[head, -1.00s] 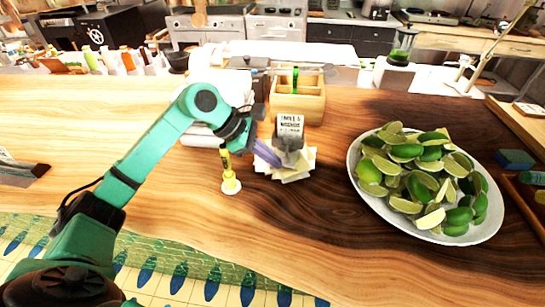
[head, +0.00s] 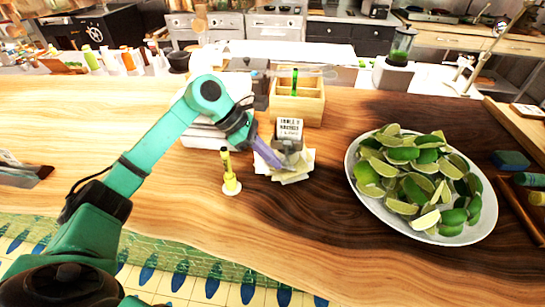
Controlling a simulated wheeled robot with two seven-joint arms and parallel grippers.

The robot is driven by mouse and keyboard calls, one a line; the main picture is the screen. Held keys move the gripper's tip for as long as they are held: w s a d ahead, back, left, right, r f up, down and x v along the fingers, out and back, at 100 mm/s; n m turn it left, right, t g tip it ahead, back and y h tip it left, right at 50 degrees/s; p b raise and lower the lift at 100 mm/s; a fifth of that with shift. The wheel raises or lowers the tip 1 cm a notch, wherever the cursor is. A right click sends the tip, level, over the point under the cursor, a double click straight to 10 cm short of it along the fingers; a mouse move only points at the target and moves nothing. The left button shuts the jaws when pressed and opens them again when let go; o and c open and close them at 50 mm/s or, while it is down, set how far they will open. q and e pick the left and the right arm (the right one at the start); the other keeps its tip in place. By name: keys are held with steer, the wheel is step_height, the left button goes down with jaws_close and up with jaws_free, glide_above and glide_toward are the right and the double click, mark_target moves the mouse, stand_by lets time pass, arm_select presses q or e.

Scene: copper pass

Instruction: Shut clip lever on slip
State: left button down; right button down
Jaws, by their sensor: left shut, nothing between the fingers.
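A stack of cream paper slips (head: 296,178) lies on the wooden counter near the middle of the head view. A grey clip block (head: 291,146) with a small printed card (head: 290,128) stands on or just behind the slips. My left gripper (head: 270,160) is shut and empty, its purple fingers angled down to the right at the clip's left side. The fingertips look close to the clip and slips; I cannot tell whether they touch. The clip's lever is too small and partly hidden to make out. My right gripper does not show.
A yellow marker (head: 227,165) stands upright in a round base left of the slips. A wide bowl of limes (head: 361,204) fills the right. A wooden box (head: 312,105) and white stack (head: 205,135) stand behind. The front counter is clear.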

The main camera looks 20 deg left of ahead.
arm_select(q)
steer(key=shift+r, duration=0.15)
steer(key=shift+r+g, duration=0.15)
steer(key=shift+g, duration=0.25)
steer(key=shift+w+r+b, duration=0.2)
steer(key=shift+r+b, duration=0.2)
steer(key=shift+r, duration=0.15)
stand_by(1.0)
steer(key=shift+a+r+p, duration=0.1)
steer(key=shift+r+p, duration=0.4)
steer(key=shift+r, duration=0.3)
